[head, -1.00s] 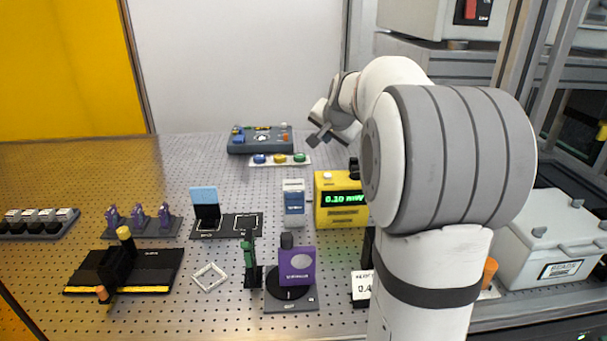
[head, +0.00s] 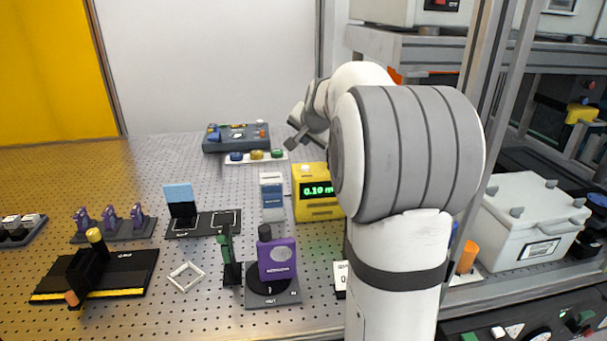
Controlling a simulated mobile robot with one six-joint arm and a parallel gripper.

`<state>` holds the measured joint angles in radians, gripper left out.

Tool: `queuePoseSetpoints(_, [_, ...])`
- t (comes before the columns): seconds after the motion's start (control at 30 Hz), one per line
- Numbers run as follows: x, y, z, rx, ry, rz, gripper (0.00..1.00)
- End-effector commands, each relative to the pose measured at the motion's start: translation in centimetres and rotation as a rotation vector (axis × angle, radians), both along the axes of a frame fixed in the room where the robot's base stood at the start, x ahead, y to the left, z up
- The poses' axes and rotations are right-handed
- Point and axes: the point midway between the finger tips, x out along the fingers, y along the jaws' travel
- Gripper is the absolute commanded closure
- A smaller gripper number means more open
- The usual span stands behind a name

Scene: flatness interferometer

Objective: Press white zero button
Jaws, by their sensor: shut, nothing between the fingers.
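The yellow meter (head: 318,208) stands on the perforated bench, left of my arm, with a green display reading about 0.10. A small white button (head: 305,169) shows on its top at the left; no lettering on it is legible. My arm covers the meter's right side. My gripper (head: 292,142) is shut and empty, raised above the bench up and left of the meter in the picture, apart from it. My arm partly hides the gripper.
A blue-white box (head: 272,197) stands just left of the meter. Behind are a strip with blue, yellow and green buttons (head: 257,156) and a dark control box (head: 236,137). A purple device (head: 277,260) stands in front. A white lidded case (head: 530,218) is at right.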

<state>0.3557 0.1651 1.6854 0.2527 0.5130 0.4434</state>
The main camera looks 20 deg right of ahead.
Motion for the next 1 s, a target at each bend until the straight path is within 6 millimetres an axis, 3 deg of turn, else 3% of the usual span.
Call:
queuePoseSetpoints(0.03, [0.0, 0.0, -1.5, 0.001, 0.001, 0.001, 1.0])
queuePoseSetpoints(0.1, [0.0, 0.0, -2.5, 0.0, 0.0, 0.0, 1.0])
queuePoseSetpoints(0.3, [0.0, 0.1, -4.5, 0.0, -0.001, 0.002, 1.0])
queuePoseSetpoints(1.0, [0.1, 0.1, -4.7, 0.0, -0.001, 0.003, 1.0])
